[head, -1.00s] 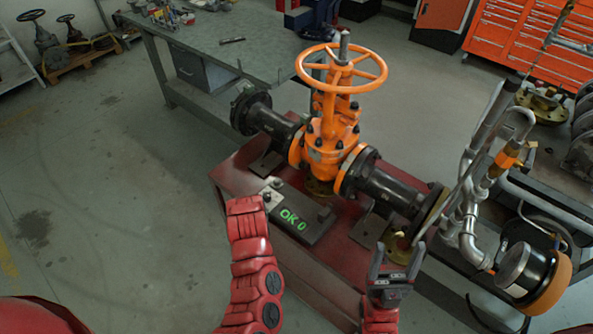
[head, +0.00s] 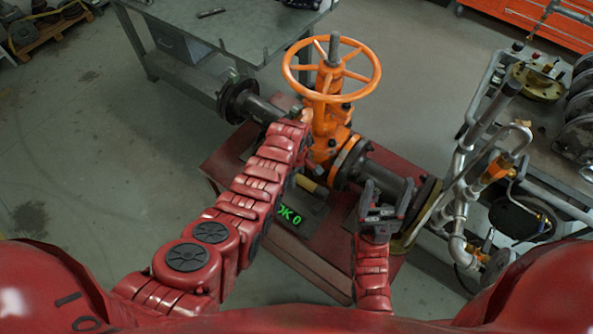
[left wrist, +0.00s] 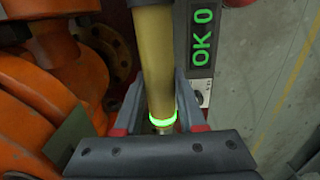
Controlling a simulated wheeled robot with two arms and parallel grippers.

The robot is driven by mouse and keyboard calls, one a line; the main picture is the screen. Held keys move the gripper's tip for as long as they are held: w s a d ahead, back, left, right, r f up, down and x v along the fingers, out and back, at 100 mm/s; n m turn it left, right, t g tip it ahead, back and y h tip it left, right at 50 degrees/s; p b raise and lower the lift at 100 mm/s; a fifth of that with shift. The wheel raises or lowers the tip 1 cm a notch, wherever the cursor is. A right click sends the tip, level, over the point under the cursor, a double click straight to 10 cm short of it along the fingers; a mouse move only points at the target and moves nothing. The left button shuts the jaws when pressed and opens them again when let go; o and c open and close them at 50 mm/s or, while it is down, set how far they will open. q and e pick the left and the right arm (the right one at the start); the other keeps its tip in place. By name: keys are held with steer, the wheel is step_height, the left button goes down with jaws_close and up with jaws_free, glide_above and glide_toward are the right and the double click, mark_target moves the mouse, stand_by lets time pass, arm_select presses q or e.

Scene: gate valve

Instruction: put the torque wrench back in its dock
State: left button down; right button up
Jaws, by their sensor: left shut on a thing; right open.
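The torque wrench shows in the left wrist view as a yellow handle (left wrist: 156,60) with a glowing green ring near its lower end. My left gripper (left wrist: 160,88) is shut on it, one finger on each side. In the head view, a short yellow piece of the wrench (head: 311,186) shows beside my left forearm, which hides the left fingers. A dark box with a green "OK 0" display (head: 290,216) sits on the red stand; its display also shows right of the handle in the left wrist view (left wrist: 202,40). I cannot tell the dock's seat. My right gripper (head: 388,194) is open and empty.
The orange gate valve (head: 331,118) with its handwheel stands close to my left gripper. Black flanged pipe (head: 385,180) runs right of it, behind my right gripper. Grey piping (head: 462,185) stands at the right.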

stand_by(0.4)
arm_select(q)
steer(key=shift+f+b, duration=3.45)
steer(key=shift+f, duration=0.35)
steer(key=shift+c, duration=2.1)
jaws_free()
steer(key=shift+s, duration=0.1)
step_height(320, 180, up, 10)
steer(key=shift+r+b, duration=0.15)
steer(key=shift+b, duration=0.8)
step_height(320, 180, up, 7)
steer(key=p, duration=0.5)
steer(key=shift+r+p, duration=0.1)
steer(key=shift+p, duration=0.3)
